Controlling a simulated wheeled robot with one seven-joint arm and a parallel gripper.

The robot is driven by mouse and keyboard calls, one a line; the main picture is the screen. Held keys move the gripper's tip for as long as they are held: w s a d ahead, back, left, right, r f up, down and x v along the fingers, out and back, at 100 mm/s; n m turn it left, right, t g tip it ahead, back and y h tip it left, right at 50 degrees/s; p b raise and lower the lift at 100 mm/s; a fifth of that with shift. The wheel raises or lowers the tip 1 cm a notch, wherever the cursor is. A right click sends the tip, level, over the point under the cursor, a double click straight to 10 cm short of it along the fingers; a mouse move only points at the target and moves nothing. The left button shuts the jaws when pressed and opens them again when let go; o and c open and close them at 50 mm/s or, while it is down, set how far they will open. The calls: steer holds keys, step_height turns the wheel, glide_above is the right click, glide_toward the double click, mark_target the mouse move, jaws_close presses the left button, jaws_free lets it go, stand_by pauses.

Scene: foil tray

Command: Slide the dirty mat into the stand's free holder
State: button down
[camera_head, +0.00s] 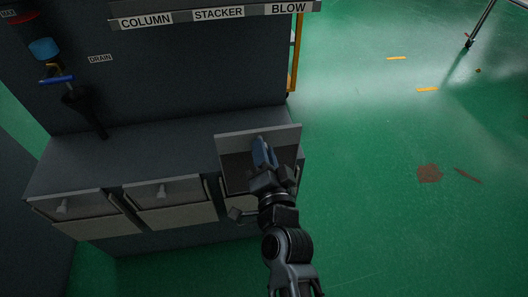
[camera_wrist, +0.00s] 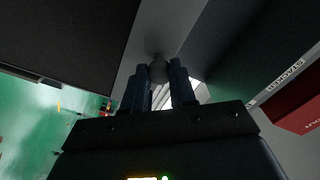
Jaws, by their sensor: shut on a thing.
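The mat (camera_head: 228,168) is a flat dark panel with a pale grey strip along its top edge. It stands tilted at the right end of the dark stand (camera_head: 120,160), over the right-hand holder (camera_head: 212,196). My gripper (camera_head: 263,152) is shut on the mat's knob. In the wrist view my fingers (camera_wrist: 160,85) close on both sides of the grey rounded knob (camera_wrist: 158,70), on a pale strip beside the mat's dark face (camera_wrist: 65,35). The mat and my arm hide most of that holder, so I cannot tell whether the mat's edge is inside it.
Two other holders to the left contain panels with knobs, the left panel (camera_head: 85,206) and the middle panel (camera_head: 180,190). A dark labelled wall (camera_head: 190,75) rises behind the stand. Green floor (camera_head: 400,150) lies open to the right, with a brown patch (camera_head: 429,173) on it.

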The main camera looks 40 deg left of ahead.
steer(key=shift+f+b, duration=1.05)
steer(key=shift+f, duration=0.1)
step_height(320, 180, down, 11)
steer(key=b, duration=1.1)
stand_by(0.3)
steer(key=shift+r, duration=0.1)
steer(key=c, duration=0.8)
jaws_free()
steer(key=shift+c, duration=0.2)
steer(key=b+v, duration=0.1)
steer(key=v, duration=0.7)
